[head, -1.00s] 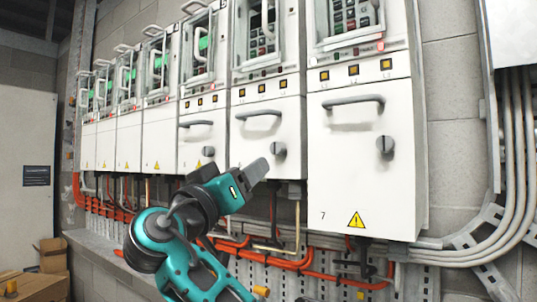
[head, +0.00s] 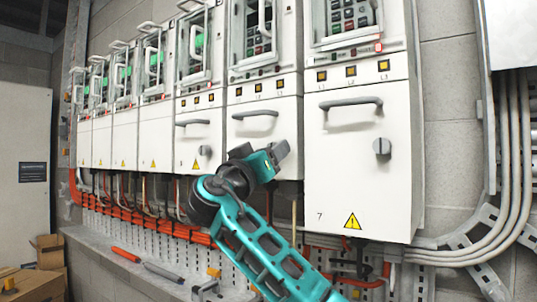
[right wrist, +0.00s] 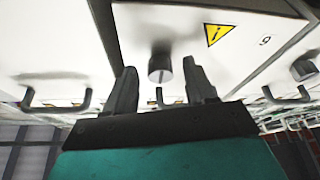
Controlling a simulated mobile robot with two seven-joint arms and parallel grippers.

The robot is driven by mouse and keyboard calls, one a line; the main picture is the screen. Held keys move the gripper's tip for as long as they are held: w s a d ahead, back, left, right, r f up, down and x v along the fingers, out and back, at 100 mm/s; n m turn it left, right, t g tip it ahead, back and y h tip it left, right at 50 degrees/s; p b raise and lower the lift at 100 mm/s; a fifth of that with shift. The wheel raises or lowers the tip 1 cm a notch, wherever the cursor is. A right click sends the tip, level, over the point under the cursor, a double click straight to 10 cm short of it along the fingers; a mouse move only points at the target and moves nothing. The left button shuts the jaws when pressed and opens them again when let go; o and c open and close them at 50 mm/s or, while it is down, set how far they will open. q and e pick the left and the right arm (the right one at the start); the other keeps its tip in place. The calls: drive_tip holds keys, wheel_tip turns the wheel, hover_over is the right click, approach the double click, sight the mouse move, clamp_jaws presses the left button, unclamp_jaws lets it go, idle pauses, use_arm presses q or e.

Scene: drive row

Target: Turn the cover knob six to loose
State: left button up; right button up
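Cover six (head: 290,120) is a white drive door with a grey handle, left of the door marked 7. My right gripper (head: 282,150) is in front of its lower right part and hides its knob in the head view. In the right wrist view, which is upside down, the grey knob (right wrist: 160,66) shows between the two dark fingers of my right gripper (right wrist: 160,82). The fingers are apart, with a gap on each side of the knob. The knob's bar looks upright. Contact cannot be told. My left gripper is out of view.
Door seven (head: 345,185) stands to the right with its knob (head: 382,146) upright. Door five's knob (head: 204,151) is to the left. Orange cables (head: 140,222) run below the row. A red-handled tool (head: 126,254) lies on the ledge.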

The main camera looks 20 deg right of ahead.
clamp_jaws()
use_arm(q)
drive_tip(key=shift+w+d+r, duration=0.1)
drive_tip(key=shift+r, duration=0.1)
